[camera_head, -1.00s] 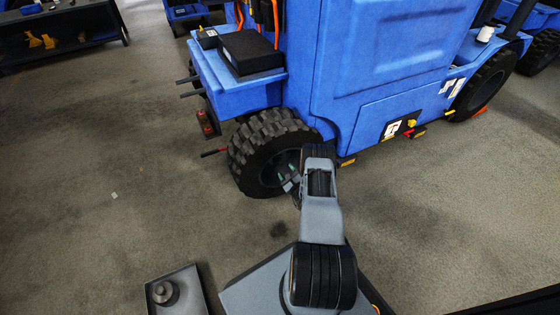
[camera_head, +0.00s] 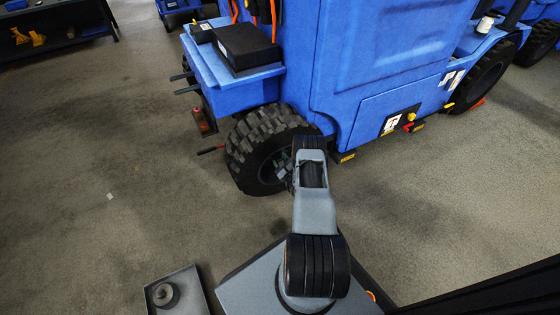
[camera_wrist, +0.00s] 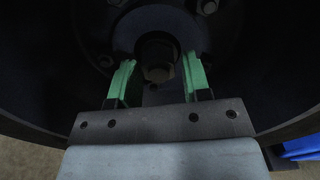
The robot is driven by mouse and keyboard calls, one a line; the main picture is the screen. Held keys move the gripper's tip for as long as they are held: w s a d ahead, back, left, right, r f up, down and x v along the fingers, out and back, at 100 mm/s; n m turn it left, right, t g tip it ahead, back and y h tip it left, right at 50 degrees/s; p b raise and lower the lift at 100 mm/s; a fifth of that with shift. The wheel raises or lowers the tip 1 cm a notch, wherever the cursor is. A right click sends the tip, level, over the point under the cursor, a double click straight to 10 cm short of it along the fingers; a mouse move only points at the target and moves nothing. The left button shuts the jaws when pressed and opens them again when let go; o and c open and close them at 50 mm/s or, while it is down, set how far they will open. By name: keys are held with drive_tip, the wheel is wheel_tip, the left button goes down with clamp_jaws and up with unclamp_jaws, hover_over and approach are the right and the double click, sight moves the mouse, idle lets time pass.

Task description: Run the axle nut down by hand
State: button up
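The axle nut (camera_wrist: 158,73) is a dark hex shape on the wheel hub in the wrist view. My gripper (camera_wrist: 159,82) is open, with one green finger on each side of the nut. A gap shows between each finger and the nut, so it is not gripped. How far the fingertips reach along the nut is hard to tell in the dark. In the head view the front wheel (camera_head: 240,158) of the blue truck (camera_head: 385,75) shows, and my wrist hides most of its hub. My gripper shows only in part there (camera_head: 283,165).
A grey tray (camera_head: 198,293) at the bottom left holds a round grey part (camera_head: 165,295). A black box (camera_head: 248,46) sits on the truck's blue ledge.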

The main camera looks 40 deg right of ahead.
drive_tip(key=c, duration=0.6)
idle(0.3)
idle(0.5)
drive_tip(key=m+b, duration=0.3)
drive_tip(key=m, duration=0.9)
drive_tip(key=shift+a+b, duration=0.15)
drive_tip(key=shift+b, duration=0.25)
idle(0.4)
drive_tip(key=o, duration=0.8)
drive_tip(key=shift+o, duration=0.5)
